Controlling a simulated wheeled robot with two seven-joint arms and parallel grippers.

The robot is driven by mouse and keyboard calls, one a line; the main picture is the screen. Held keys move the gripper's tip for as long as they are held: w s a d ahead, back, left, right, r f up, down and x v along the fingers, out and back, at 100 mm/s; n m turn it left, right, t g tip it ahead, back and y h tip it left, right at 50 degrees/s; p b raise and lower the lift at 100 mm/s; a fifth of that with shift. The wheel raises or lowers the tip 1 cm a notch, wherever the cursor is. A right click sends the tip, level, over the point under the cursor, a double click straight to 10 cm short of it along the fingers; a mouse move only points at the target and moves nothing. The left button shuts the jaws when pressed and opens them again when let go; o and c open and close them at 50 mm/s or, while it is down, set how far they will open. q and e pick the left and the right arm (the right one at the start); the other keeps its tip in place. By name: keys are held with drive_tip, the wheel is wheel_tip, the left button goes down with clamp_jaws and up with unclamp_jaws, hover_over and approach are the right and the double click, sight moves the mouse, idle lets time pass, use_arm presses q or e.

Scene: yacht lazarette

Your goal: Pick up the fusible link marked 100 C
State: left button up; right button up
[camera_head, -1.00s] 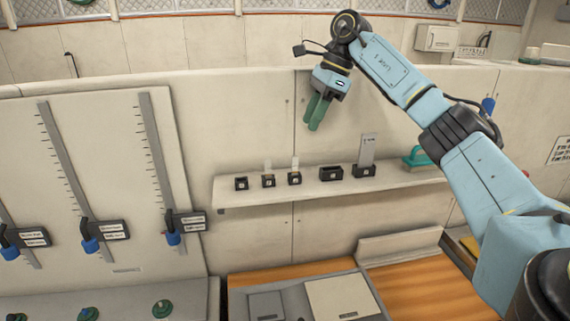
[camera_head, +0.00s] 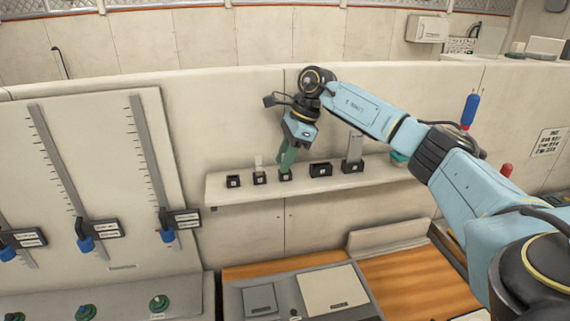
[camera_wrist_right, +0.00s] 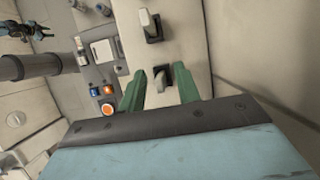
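Several small black holders stand in a row on a cream wall shelf. The second holder from the left (camera_head: 259,178) has a small pale upright tab (camera_head: 258,161). My right gripper (camera_head: 286,166) points down over the third holder (camera_head: 285,176), hiding most of what stands in it. In the right wrist view its green fingers (camera_wrist_right: 158,72) are apart, with a black holder and a small grey piece (camera_wrist_right: 161,78) showing between and beyond their tips. Contact cannot be told. A taller grey plate (camera_head: 354,147) stands in the rightmost holder. No 100 C marking is legible. My left gripper is out of view.
The shelf (camera_head: 230,195) is narrow and backed by a cream wall. A green-handled object (camera_head: 400,158) sits at its right end, partly behind my arm. A panel with sliders (camera_head: 105,190) is at left.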

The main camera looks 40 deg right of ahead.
clamp_jaws()
idle(1.4)
